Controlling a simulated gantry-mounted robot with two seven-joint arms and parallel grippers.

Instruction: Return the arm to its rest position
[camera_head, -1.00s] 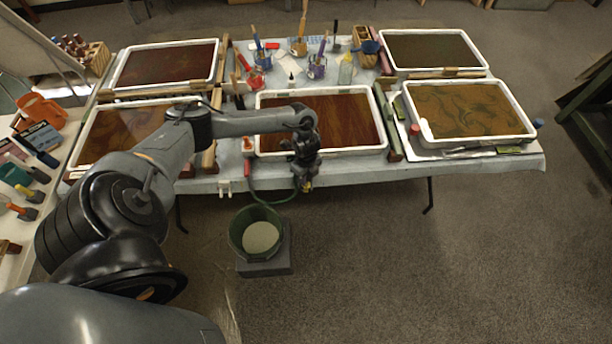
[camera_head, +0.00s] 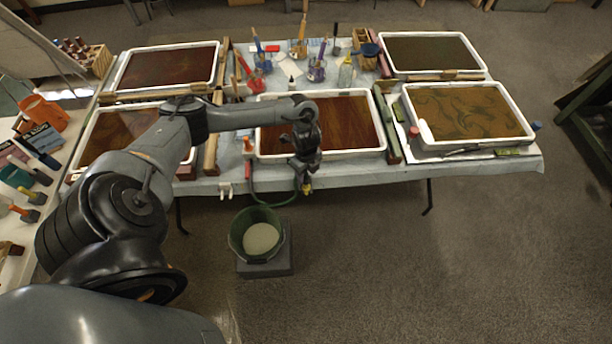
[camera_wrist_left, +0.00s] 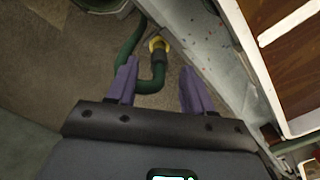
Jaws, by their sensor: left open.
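My left arm reaches in from the left in the head view. Its gripper (camera_head: 304,180) hangs at the table's front edge, in front of the middle front tray (camera_head: 322,154). In the left wrist view the two purple fingers of the left gripper (camera_wrist_left: 160,75) stand apart, with nothing held between them. A green hose (camera_wrist_left: 127,62) with a yellow end (camera_wrist_left: 158,44) shows beyond and between the fingers; I cannot tell how near it is. My right gripper is in neither view.
The table (camera_head: 400,171) carries several white-rimmed trays of dark or patterned liquid. A green bucket (camera_head: 237,243) stands on a grey block (camera_head: 265,268) below the front edge.

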